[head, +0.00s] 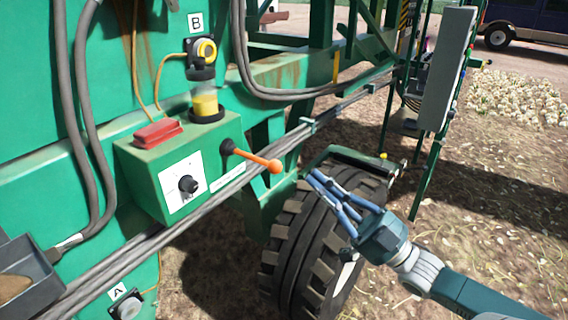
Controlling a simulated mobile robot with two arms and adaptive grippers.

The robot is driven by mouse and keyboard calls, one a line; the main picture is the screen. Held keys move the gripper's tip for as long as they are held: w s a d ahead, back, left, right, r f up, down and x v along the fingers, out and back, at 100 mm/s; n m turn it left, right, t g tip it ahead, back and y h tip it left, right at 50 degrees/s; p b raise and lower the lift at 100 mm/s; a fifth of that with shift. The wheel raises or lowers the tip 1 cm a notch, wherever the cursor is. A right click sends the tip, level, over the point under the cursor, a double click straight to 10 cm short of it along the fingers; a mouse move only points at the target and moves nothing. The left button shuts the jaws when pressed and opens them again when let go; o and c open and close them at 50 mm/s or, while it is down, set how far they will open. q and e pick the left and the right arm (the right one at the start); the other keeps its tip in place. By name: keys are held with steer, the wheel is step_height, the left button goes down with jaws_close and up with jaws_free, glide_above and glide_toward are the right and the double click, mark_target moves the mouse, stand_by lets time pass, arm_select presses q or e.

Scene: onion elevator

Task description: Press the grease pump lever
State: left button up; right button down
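The grease pump lever (250,157) is a dark rod with an orange handle. It sticks out to the right from a black pivot on the front of a green box (150,180), tilted slightly down. A clear cup of yellow grease (205,104) stands on top of the box. My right gripper (312,177) is to the right of the handle and slightly lower in the picture, apart from it. Its two fingers point up and left with their tips close together, and nothing shows between them. My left gripper is not in view.
The box also carries a red cover (158,133) and a black knob (188,184). Grey cables run diagonally below the lever. A large black tyre (300,250) is under my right gripper. A grey tray (25,278) juts in at lower left. Open ground lies at right.

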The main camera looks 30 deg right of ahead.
steer(key=p+x, duration=0.2)
steer(key=x, duration=0.6)
steer(key=w+f, duration=0.2)
steer(key=f, duration=0.1)
steer(key=shift+a+f, duration=0.1)
steer(key=shift+f, duration=0.05)
